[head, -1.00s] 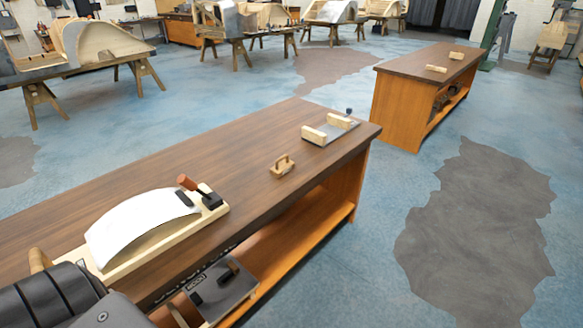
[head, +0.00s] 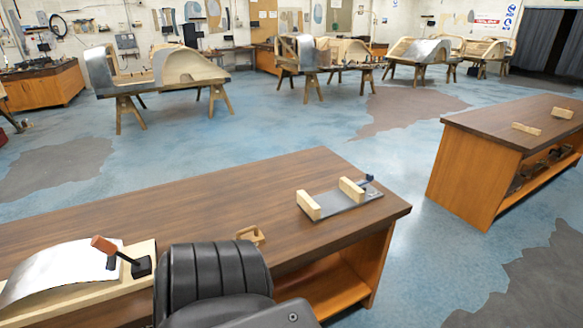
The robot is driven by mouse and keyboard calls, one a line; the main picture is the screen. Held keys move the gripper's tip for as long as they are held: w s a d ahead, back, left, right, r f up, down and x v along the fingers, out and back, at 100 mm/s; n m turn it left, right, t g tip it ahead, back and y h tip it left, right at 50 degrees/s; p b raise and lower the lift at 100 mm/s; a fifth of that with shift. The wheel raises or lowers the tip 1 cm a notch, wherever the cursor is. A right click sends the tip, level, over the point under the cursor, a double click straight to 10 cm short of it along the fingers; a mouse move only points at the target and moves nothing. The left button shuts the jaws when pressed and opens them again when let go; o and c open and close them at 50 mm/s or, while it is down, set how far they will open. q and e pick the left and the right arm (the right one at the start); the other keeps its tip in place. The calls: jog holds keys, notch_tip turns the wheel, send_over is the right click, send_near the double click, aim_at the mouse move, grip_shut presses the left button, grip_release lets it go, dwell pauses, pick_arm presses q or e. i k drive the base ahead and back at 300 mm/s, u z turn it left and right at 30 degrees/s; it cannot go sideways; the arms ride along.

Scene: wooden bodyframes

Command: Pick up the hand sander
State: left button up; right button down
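A small light wooden block with a handle (head: 251,235), which looks like the hand sander, lies on the dark wooden top of the near workbench (head: 200,203). Its lower part is hidden behind a black ribbed part of my own arm. The arm part is in the lower middle of the head view, in front of the bench. Neither of my grippers shows, so I cannot see their state or what they hold.
A curved metal sheet (head: 60,272) on a wooden base lies at the bench's left, with an orange-handled tool (head: 118,254). A metal plate with two wooden blocks (head: 338,200) is near the right end. A second bench (head: 475,165) stands across open blue floor.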

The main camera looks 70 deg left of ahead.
aim_at(256, 236)
jog(key=u, duration=0.3)
jog(key=i, duration=0.95)
jog(key=u, duration=1.5)
jog(key=i, duration=0.75)
jog(key=u, duration=0.75)
